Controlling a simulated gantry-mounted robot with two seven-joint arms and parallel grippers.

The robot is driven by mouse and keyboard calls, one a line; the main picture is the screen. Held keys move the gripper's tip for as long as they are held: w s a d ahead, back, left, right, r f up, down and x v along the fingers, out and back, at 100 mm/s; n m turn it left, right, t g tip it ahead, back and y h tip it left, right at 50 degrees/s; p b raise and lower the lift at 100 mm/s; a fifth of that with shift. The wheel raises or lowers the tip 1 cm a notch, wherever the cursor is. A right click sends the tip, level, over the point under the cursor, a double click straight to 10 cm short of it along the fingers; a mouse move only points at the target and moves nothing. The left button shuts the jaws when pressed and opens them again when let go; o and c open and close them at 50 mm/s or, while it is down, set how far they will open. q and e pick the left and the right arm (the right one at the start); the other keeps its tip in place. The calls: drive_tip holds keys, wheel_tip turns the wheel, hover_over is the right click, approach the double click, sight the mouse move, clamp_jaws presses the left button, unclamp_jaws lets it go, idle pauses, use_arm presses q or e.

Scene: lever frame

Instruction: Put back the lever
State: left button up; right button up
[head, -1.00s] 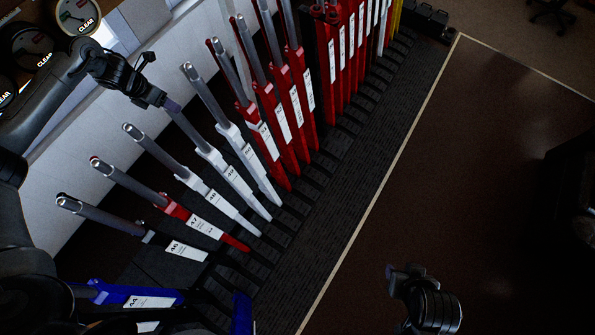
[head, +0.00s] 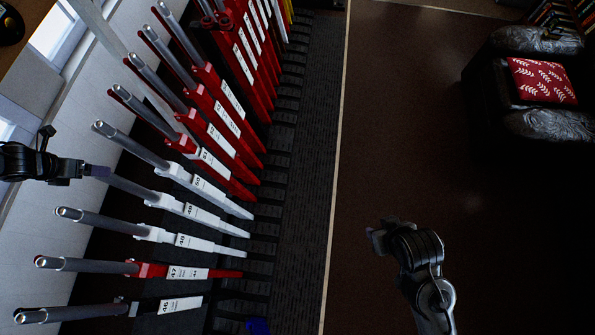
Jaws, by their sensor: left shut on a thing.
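A white lever numbered 49 (head: 190,210) stands in the row of levers in the head view, with a bare metal handle. My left gripper (head: 92,170) is shut on the top end of this handle, which its fingers hide. The lever lies roughly in line with the white levers on either side, 50 (head: 200,184) and 48 (head: 183,240). My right gripper (head: 376,240) hangs over the brown floor, away from the levers. I cannot tell whether its fingers are open.
Red lever 47 (head: 190,272) and black lever 46 (head: 178,305) are nearer. Several red levers (head: 225,120) stand close together farther back. A dark ribbed strip (head: 300,150) runs along the frame. An armchair with a red cushion (head: 542,80) stands far right; the floor (head: 420,130) between is clear.

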use_arm(q)
drive_tip(key=shift+a+r, duration=0.15)
drive_tip(key=shift+a, duration=0.15)
drive_tip(key=r+p, duration=0.1)
drive_tip(key=r, duration=0.1)
drive_tip(key=r+p, duration=0.2)
drive_tip(key=r, duration=0.1)
drive_tip(key=a+r+p, duration=0.1)
drive_tip(key=r+p, duration=0.1)
drive_tip(key=r, duration=0.1)
drive_tip(key=shift+w+a, duration=0.1)
drive_tip(key=shift+w, duration=0.05)
drive_tip(key=shift+a+r, duration=0.2)
drive_tip(key=shift+r, duration=0.4)
drive_tip(key=shift+d+f, duration=0.15)
